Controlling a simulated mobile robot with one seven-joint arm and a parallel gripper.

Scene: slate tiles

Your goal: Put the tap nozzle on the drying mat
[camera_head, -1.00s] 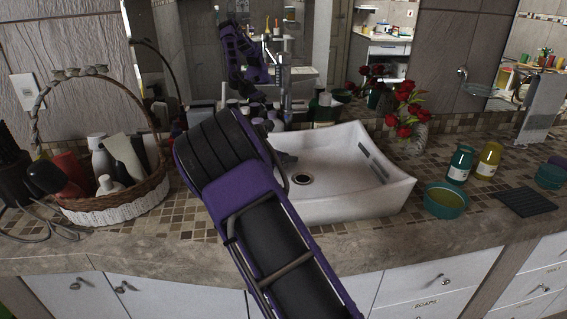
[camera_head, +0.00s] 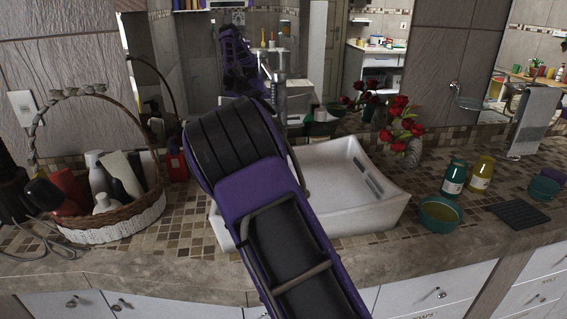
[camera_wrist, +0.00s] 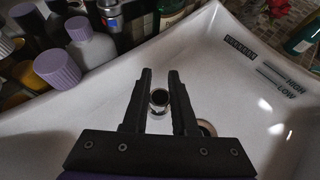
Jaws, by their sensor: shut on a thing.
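The tap nozzle (camera_wrist: 159,97), a small round metal piece with a dark opening, sits between the two black fingers of my gripper (camera_wrist: 160,74) in the wrist view. The gripper is shut on it, over the white sink basin (camera_wrist: 95,125). In the head view my purple and black arm hides the gripper and the nozzle. The drying mat (camera_head: 519,213) is a dark, ribbed rectangle on the tiled counter at the right of the head view, with its visible top bare.
A basket of bottles (camera_head: 115,225) stands left. Purple-capped bottles (camera_wrist: 85,45) crowd the sink's rim.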

